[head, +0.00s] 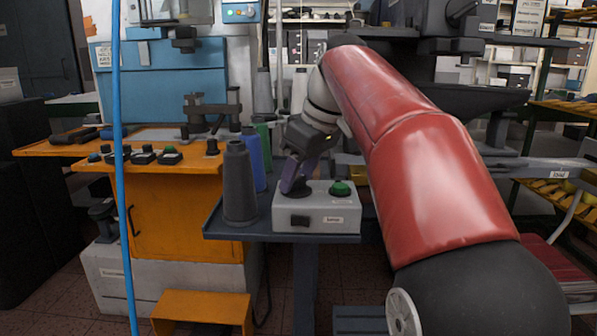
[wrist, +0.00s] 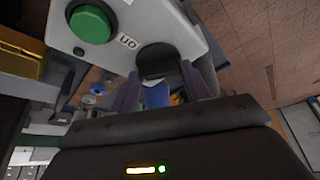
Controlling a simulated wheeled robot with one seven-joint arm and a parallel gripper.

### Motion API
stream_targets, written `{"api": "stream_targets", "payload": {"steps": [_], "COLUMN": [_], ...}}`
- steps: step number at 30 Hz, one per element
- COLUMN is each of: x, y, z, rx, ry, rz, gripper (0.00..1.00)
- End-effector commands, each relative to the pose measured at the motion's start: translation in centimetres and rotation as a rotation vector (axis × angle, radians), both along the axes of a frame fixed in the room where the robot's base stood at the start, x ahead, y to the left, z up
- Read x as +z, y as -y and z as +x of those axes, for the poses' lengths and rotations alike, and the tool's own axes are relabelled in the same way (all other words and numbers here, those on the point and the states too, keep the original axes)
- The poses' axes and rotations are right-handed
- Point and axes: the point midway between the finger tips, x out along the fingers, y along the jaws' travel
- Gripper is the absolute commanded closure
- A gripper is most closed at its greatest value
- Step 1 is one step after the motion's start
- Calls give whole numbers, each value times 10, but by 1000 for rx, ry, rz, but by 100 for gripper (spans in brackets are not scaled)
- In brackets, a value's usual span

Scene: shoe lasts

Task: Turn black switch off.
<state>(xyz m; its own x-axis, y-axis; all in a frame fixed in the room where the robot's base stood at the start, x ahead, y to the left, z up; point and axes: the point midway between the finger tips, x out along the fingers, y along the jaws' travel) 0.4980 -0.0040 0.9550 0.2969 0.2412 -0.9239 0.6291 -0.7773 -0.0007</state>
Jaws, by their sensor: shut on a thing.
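A light grey control box (head: 318,212) stands on the dark blue stand, with a green button (head: 341,188) on its top right. A black switch (head: 299,192) is on the top left of the box, mostly covered by my gripper (head: 293,184). My gripper points down and is shut on the black switch. The switch's setting cannot be read. A black part (head: 299,220) is on the box's front face.
A dark grey cone (head: 238,185) and a blue cone (head: 253,160) stand left of the box on the dark blue stand (head: 255,229). An orange bench (head: 190,205) is further left. A blue vertical pole (head: 121,200) crosses the left foreground.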

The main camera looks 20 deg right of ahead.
Motion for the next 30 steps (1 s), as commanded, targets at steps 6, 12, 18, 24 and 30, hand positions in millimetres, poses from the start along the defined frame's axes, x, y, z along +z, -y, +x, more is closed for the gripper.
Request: {"api": "stream_targets", "payload": {"steps": [6, 12, 18, 24, 30], "x": [1, 1, 1, 1, 1], "y": [1, 2, 2, 2, 2], "z": [2, 3, 3, 3, 3], "rx": [201, 363, 486, 557, 588], "ry": [4, 4, 5, 5, 5], "rz": [1, 1, 0, 0, -2], "gripper": [76, 76, 76, 76, 76]}}
